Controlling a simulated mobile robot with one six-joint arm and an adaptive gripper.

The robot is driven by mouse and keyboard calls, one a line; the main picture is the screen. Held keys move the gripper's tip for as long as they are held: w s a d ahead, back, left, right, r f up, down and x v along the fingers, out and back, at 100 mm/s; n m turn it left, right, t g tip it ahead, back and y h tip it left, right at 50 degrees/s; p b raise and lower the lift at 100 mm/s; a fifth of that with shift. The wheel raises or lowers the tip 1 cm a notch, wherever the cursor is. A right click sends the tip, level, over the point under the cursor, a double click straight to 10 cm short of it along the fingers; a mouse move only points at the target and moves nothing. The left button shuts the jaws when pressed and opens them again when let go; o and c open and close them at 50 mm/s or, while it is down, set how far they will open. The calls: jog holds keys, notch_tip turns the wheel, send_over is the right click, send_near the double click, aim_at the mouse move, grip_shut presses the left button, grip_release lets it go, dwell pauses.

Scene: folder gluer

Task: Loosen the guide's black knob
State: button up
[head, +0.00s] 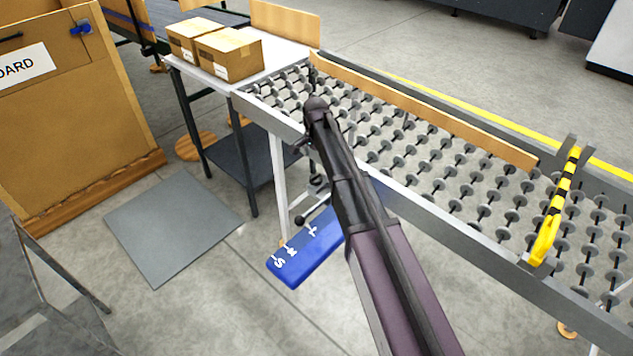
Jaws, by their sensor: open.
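My arm reaches up across the middle of the head view to the near rail of the roller conveyor (405,195). My gripper (302,146) shows only as a small dark part at the left of the arm's far end, open, mostly hidden by the arm. A blue plate (292,262) with white marks S, M and L slants below the rail. A small dark rounded part (318,181) with metal rods shows just above it, left of my arm. I cannot tell whether this is the guide's black knob. My gripper is above and apart from it.
A white table (205,76) with two cardboard boxes (229,55) stands at the conveyor's far left end. A wooden strip (430,110) runs along the rollers. A yellow and black bar (556,207) crosses them at right. A grey floor mat (172,228) lies left.

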aim_at(316, 176)
jog(key=shift+f+b, duration=3.7)
jog(key=shift+f, duration=0.3)
jog(key=c, duration=1.1)
